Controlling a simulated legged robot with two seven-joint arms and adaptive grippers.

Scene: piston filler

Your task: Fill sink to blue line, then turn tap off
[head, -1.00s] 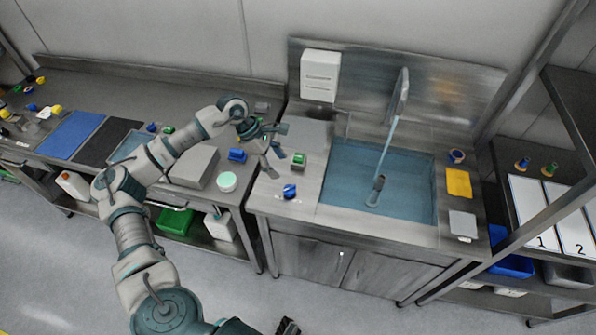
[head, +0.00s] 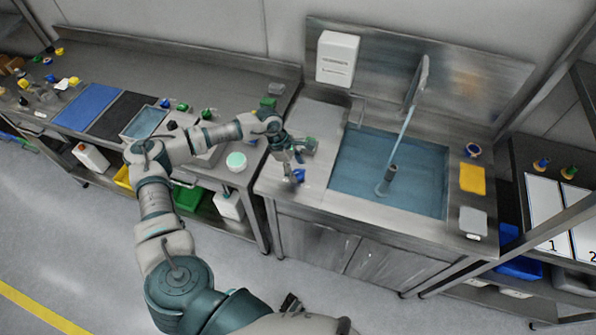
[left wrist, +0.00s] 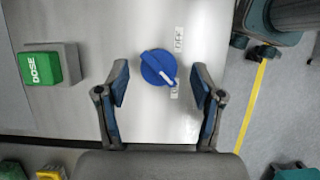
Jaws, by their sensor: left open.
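The sink (head: 350,185) holds blue-tinted water, and a stream runs into it from the tap spout (head: 418,85). I cannot make out a blue line. The blue round knob (head: 298,176) is on the counter left of the sink. In the left wrist view the knob (left wrist: 155,65) has a white pointer aimed down-right at the lower of two small labels. My left gripper (head: 293,163) is open above the knob; in the wrist view its fingers (left wrist: 160,82) are apart on either side, not closed on it. A dark part at the bottom of the head view may be my right gripper.
A green DOSE button (left wrist: 42,67) is left of the knob in the wrist view. A yellow cloth (head: 472,178) lies right of the sink. A side bench with a round tub (head: 236,161) is at the left.

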